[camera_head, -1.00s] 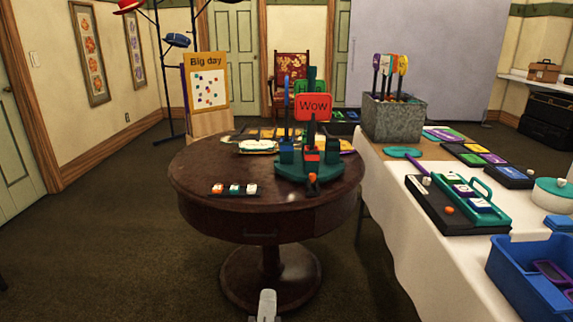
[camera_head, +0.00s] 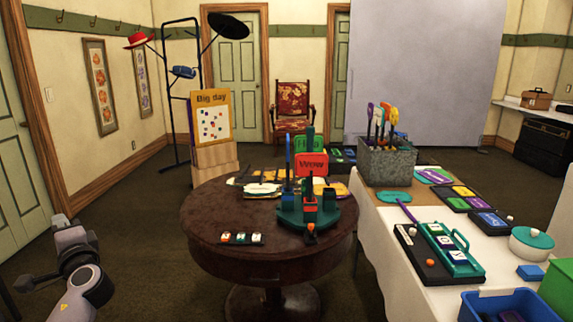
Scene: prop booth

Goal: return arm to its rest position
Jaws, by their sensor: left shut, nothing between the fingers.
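My left arm stands at the lower left, a grey jointed arm seen over the floor. My left gripper (camera_head: 24,284) is the small dark end pointing left, shut with nothing in it. It is clear of the round table, well to the left of it. My right gripper is out of view.
A round dark wooden table (camera_head: 225,205) stands in the middle, bearing a teal stand (camera_head: 325,218), a "Wow" sign (camera_head: 312,164) and small cards. On the right, a white-clothed table (camera_head: 385,245) holds a grey planter (camera_head: 387,166) and a blue bin (camera_head: 510,306). Carpet at left is open.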

